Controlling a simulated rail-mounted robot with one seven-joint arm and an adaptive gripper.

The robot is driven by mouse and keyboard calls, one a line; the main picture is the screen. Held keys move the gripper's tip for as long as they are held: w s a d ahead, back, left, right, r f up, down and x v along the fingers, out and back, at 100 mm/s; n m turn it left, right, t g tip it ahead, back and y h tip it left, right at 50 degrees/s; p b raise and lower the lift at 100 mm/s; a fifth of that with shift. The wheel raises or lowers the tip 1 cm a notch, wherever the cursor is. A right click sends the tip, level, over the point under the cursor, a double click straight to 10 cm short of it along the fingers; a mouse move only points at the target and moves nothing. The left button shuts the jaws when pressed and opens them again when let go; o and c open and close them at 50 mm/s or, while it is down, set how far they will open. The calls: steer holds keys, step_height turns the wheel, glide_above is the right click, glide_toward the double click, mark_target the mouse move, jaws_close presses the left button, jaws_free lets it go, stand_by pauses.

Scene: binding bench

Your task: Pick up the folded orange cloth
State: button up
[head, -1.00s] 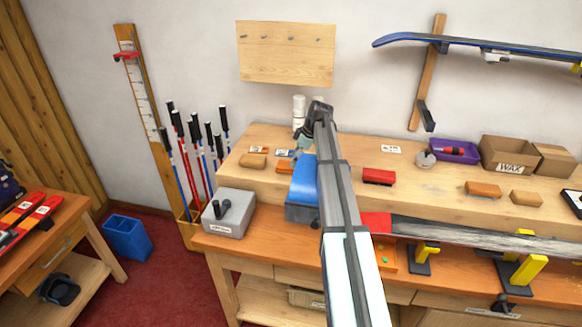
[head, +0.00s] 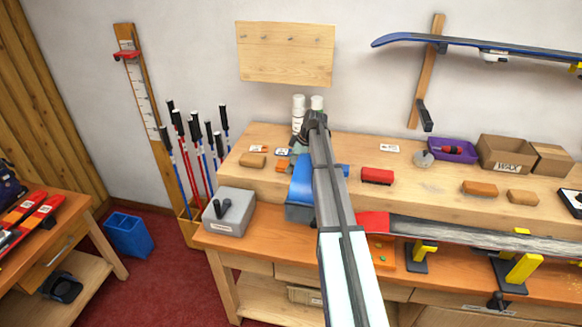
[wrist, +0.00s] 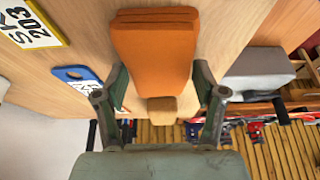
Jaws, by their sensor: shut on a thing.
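The folded orange cloth (wrist: 155,50) lies in the upper middle of the wrist view, a flat block of stacked layers. My gripper (wrist: 160,88) has one finger on each side of its near part and is shut on it. In the head view the cloth (head: 282,166) shows only as a small orange patch on the raised shelf. My arm and a blue object hide the rest there, and the fingertips cannot be made out.
A tan block (wrist: 165,108) lies close to the cloth. A white-and-yellow tag (wrist: 32,24) and a blue tag (wrist: 78,76) lie beside it. A grey box (head: 229,212) stands left; a red block (head: 377,176) lies right. White bottles (head: 298,108) stand behind.

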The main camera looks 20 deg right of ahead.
step_height(320, 180, up, 20)
steer(key=b, duration=0.5)
steer(key=shift+b, duration=0.35)
